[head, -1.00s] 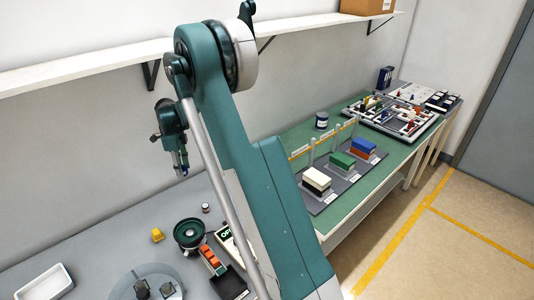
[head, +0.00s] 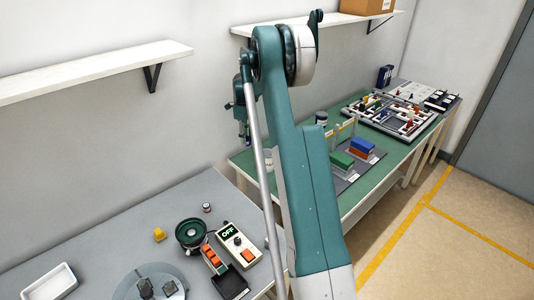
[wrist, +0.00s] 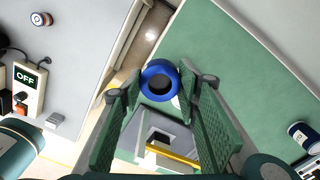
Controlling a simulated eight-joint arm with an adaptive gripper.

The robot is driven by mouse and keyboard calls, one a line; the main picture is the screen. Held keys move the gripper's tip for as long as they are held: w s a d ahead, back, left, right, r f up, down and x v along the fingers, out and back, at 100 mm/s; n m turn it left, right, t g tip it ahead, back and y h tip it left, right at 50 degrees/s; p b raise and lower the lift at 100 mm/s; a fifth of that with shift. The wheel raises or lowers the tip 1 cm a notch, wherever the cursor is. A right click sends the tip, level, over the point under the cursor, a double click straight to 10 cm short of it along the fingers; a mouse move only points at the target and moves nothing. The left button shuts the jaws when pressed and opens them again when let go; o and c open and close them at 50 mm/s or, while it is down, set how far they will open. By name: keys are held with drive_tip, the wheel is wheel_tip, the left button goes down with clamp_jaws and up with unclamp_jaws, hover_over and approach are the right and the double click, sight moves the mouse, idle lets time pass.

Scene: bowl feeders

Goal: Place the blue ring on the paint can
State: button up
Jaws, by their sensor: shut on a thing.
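The blue ring (wrist: 147,75) is held between the fingertips of my gripper (wrist: 160,82) in the wrist view, with its dark hole facing the camera. The gripper is shut on it. In the head view my gripper (head: 244,135) hangs in the air near the left end of the green table, and the ring cannot be made out. A white and dark blue can (head: 321,117), which looks like the paint can, stands on the green table behind the arm. It also shows at the right edge of the wrist view (wrist: 299,132), apart from the ring.
The green table (wrist: 240,85) has a dark tray with a yellow bar (wrist: 172,155) and coloured blocks (head: 361,148). A board with game-like pieces (head: 400,118) lies farther back. The grey table holds an OFF switch box (head: 238,242) and a green bowl feeder (head: 190,233). A shelf (head: 330,24) hangs above.

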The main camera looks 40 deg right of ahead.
drive_tip(key=r+m, duration=0.1)
hover_over(267, 153)
drive_tip(key=shift+r+p, duration=0.15)
drive_tip(key=shift+p, duration=0.2)
drive_tip(key=shift+f, duration=3.15)
drive_tip(key=shift+f, duration=1.85)
drive_tip(key=shift+f, duration=0.15)
drive_tip(key=o, duration=0.8)
drive_tip(key=shift+o, duration=0.6)
